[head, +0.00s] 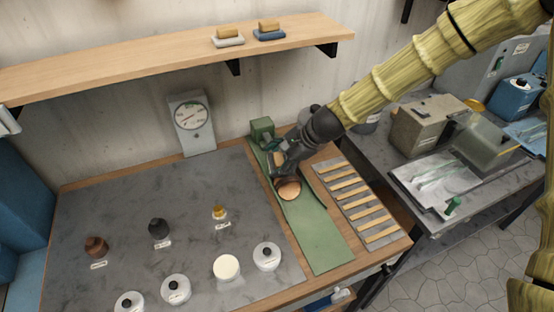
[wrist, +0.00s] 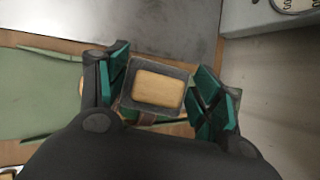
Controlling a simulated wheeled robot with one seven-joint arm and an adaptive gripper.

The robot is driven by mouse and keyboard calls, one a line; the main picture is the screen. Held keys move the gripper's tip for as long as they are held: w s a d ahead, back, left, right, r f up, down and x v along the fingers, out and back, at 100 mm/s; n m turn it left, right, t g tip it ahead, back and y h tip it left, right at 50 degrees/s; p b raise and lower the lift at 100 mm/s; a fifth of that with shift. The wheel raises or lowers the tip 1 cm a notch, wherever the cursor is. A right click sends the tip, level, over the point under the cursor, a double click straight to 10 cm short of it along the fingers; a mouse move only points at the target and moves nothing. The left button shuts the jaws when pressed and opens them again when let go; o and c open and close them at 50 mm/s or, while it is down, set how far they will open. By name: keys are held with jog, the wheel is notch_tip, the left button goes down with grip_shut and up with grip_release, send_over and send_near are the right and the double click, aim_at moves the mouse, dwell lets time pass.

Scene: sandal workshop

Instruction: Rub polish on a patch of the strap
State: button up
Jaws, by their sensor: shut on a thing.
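My gripper (head: 283,160) is over the green strip (head: 318,240) on the bench, near its back end. In the wrist view my gripper (wrist: 158,92) has its green-padded fingers on either side of a wood-topped block with a dark grey rim (wrist: 158,88), and is shut on it. A round tan-ended piece (head: 288,189) shows just below the gripper on the green strip. The green strip also shows at the left of the wrist view (wrist: 35,95). I cannot tell which part is the strap, nor whether the block touches it; the block's underside is hidden.
A green clamp-like block (head: 262,131) stands at the strip's back end. A slatted rack (head: 357,200) lies to the right. Small jars and lidded tins, such as a white tin (head: 226,267), stand on the grey mat (head: 100,215). Two wood-topped pads (head: 228,37) sit on the shelf (head: 150,60).

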jog(key=shift+w+a+f+b, duration=0.1)
jog(key=shift+w+f+b, duration=0.3)
jog(key=shift+f, duration=0.45)
dwell(0.4)
jog(key=shift+w+d+r+p, duration=0.15)
jog(key=shift+d+p, duration=0.1)
jog(key=shift+d, duration=0.35)
jog(key=shift+w+d+f+p, duration=0.15)
jog(key=shift+d+p, duration=0.1)
jog(key=shift+d, duration=0.35)
jog(key=shift+w+d+f+p, duration=0.1)
jog(key=shift+w+d+p, duration=0.15)
jog(key=shift+d, duration=0.65)
jog(key=shift+w+d+p, duration=0.25)
jog(key=shift+d, duration=0.65)
jog(key=shift+a, duration=0.1)
jog(key=shift+s+a, duration=0.3)
jog(key=shift+a, duration=0.7)
jog(key=shift+s+a, duration=0.25)
jog(key=shift+a, duration=0.7)
jog(key=shift+s+a, duration=0.3)
jog(key=shift+a, duration=0.7)
jog(key=shift+r, duration=0.25)
